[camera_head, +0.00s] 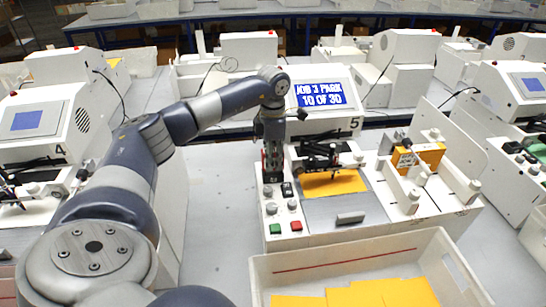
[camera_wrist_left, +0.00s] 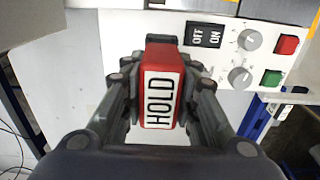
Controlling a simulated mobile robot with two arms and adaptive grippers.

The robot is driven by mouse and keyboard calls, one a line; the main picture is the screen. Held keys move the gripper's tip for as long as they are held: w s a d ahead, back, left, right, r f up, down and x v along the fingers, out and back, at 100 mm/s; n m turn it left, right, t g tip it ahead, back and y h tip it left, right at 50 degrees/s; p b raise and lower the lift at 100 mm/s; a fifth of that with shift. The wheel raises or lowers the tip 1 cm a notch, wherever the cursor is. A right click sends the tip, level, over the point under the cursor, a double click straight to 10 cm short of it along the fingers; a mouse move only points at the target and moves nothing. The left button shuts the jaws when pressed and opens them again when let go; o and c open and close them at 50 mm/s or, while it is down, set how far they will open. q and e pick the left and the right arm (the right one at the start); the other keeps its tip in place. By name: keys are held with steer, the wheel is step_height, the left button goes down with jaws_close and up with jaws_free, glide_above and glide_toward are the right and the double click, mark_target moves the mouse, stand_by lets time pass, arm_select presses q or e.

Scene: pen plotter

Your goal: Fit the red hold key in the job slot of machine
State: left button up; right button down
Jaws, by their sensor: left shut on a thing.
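The red hold key (camera_wrist_left: 160,98) with a white HOLD label is between the fingers of my left gripper (camera_wrist_left: 158,80) in the left wrist view. The gripper is shut on it. The key's far end is against or just in front of the white panel of the machine (camera_head: 312,240); I cannot tell if it touches. A dark edge shows at that end; the job slot cannot be made out. My right gripper is not in view.
The OFF/ON switch (camera_wrist_left: 205,37), grey knobs (camera_wrist_left: 249,39), a red button (camera_wrist_left: 287,44) and a green button (camera_wrist_left: 271,78) sit beside the key. The screen (camera_head: 321,94) reads JOB 3 PARK, 10 OF 30. A white bin (camera_head: 350,250) with yellow sheets stands in front.

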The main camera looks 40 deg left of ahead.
arm_select(q)
steer(key=shift+f+b, duration=0.5)
steer(key=shift+f, duration=0.4)
steer(key=o, duration=1.1)
step_height(320, 180, up, 12)
steer(key=shift+r, duration=0.1)
